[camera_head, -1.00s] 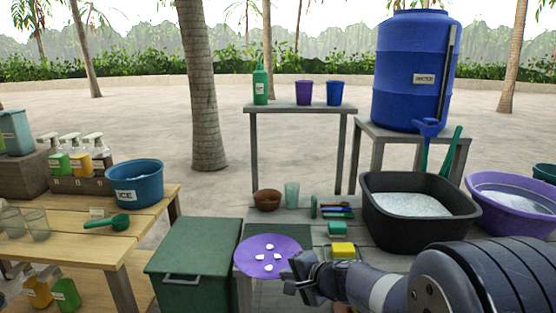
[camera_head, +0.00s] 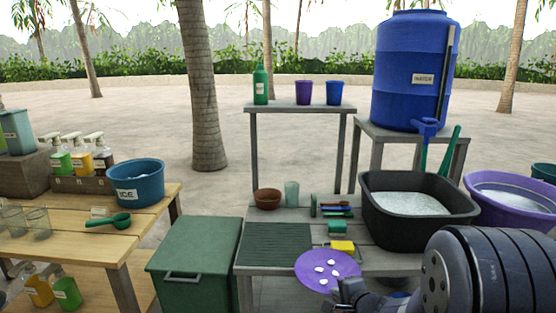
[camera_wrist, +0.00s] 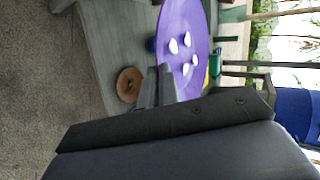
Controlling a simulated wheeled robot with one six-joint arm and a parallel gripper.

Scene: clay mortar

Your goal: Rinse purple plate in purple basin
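The purple plate (camera_head: 318,281) is in the air at the front edge of the grey bench in the head view, with several white lumps on its upper face. My gripper (camera_head: 346,289) is shut on the plate's near right rim. In the wrist view, the fingers (camera_wrist: 163,88) meet the rim of the plate (camera_wrist: 178,22), and the white lumps still lie on it. The purple basin (camera_head: 500,217) stands at the far right and holds pale water or foam. My arm hides part of the area in front of it.
A black tub (camera_head: 400,236) with whitish contents stands between the plate and the purple basin. A yellow sponge (camera_head: 343,246), a green drying mat (camera_head: 270,246) and a brown bowl (camera_head: 267,198) are on the bench (camera_head: 290,271). A blue water barrel (camera_head: 400,80) stands behind.

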